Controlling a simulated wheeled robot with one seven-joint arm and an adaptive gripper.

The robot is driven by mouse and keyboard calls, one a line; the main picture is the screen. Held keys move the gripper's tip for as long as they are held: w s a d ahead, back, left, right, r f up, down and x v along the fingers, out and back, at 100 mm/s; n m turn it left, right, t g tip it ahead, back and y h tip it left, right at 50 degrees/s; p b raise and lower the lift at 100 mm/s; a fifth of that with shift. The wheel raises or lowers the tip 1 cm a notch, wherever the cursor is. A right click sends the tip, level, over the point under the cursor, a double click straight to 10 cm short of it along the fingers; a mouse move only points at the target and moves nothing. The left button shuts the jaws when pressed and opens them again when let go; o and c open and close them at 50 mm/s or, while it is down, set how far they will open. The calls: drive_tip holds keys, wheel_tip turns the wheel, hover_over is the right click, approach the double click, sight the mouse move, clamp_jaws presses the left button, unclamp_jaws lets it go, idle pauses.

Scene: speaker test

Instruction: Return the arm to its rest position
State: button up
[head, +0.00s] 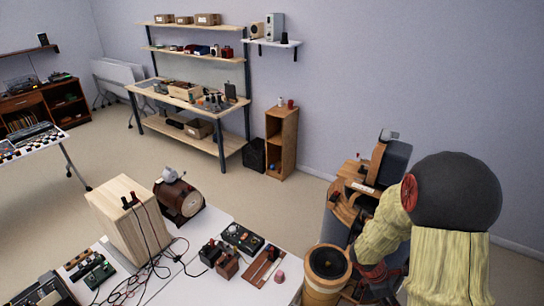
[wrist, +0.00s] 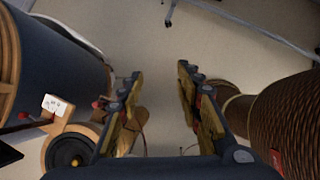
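My arm (head: 455,190) fills the lower right of the head view, with a big dark round joint and pale yellow, wood-like links. It is bent and stays close to my body, beside the right end of the near white table. In the wrist view my gripper (wrist: 159,76) has its two fingers apart, with a clear gap between them. Nothing is held between the fingers; bare floor shows past their tips. In the head view the fingers cannot be made out clearly.
The near white table (head: 205,285) holds a wooden box (head: 130,222) with loose cables, a brown drum-shaped device (head: 180,201) and several small boxes. A workbench (head: 190,135) and a tall wooden cabinet (head: 282,143) stand along the back wall. The floor (head: 250,200) between is clear.

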drive_tip(key=s+a+r+m+t+y+b, duration=0.3)
drive_tip(key=s+a+m+b, duration=0.3)
drive_tip(key=a+b, duration=0.5)
drive_tip(key=s+a+r+m+t+y+b, duration=0.3)
drive_tip(key=s+a+m+b, duration=0.3)
drive_tip(key=a+m+b, duration=0.3)
drive_tip(key=a+b, duration=0.2)
drive_tip(key=b, duration=0.1)
drive_tip(key=shift+a+r+m+t, duration=0.3)
drive_tip(key=shift+t, duration=0.1)
drive_tip(key=shift+s, duration=0.1)
drive_tip(key=shift+c, duration=0.6)
